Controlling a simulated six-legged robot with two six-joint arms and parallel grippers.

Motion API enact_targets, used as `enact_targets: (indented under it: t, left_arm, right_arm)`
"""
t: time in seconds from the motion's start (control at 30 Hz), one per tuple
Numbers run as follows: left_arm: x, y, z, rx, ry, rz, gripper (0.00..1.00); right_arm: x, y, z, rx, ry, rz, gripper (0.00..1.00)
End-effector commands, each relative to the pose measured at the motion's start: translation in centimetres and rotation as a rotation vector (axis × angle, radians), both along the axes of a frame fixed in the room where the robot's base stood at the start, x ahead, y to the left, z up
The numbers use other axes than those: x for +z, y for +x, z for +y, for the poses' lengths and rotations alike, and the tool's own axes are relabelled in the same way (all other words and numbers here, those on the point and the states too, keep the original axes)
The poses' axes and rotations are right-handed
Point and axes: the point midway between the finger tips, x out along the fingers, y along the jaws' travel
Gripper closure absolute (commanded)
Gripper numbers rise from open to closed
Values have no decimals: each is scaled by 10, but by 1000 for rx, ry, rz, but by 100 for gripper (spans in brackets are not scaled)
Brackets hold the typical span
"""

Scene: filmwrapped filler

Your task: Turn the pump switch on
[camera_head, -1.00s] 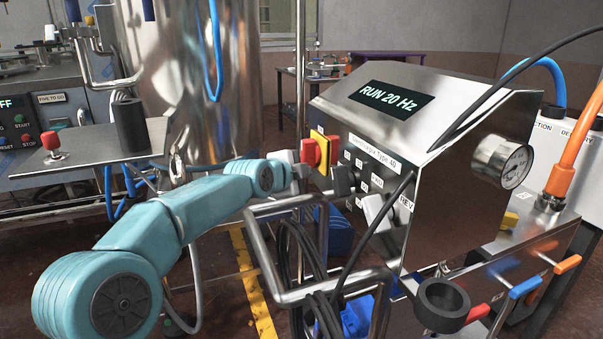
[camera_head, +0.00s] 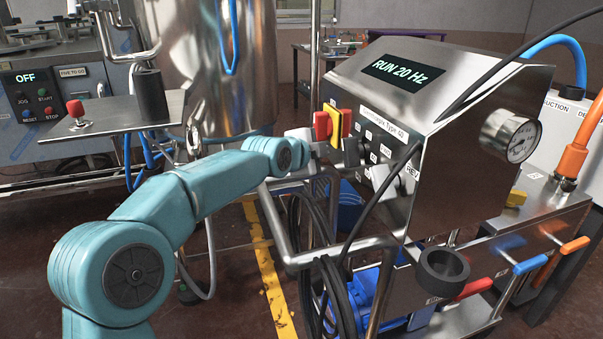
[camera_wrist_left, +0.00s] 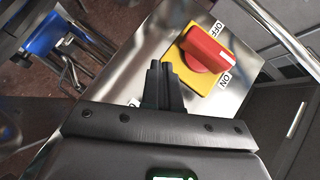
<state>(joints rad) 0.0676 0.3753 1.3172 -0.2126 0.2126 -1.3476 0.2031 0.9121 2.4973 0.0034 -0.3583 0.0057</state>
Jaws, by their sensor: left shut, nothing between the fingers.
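The pump switch is a red rotary knob (camera_wrist_left: 205,49) on a yellow plate (camera_wrist_left: 207,82), with OFF and ON labels beside it. Its white mark appears nearer the ON label. In the head view the red knob (camera_head: 321,125) shows on the left part of the steel panel. My left gripper (camera_wrist_left: 160,66) is shut and empty; its dark fingertips are just left of the knob in the wrist view. I cannot tell whether they touch it. In the head view the gripper's end is small and hard to separate from the panel. My right gripper is not in view.
The panel display (camera_head: 403,74) reads RUN 20 Hz. A pressure gauge (camera_head: 524,141) is on the cabinet's right side. Steel tube railing (camera_head: 275,225) and black cables (camera_head: 325,270) lie below the arm. A large steel tank (camera_head: 215,70) stands behind it.

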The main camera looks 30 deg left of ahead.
Motion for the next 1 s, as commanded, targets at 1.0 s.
enact_targets:
  t: [1.0]
  left_arm:
    - [0,-98,-3,0,0,0,100]
  right_arm:
    - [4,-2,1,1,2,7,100]
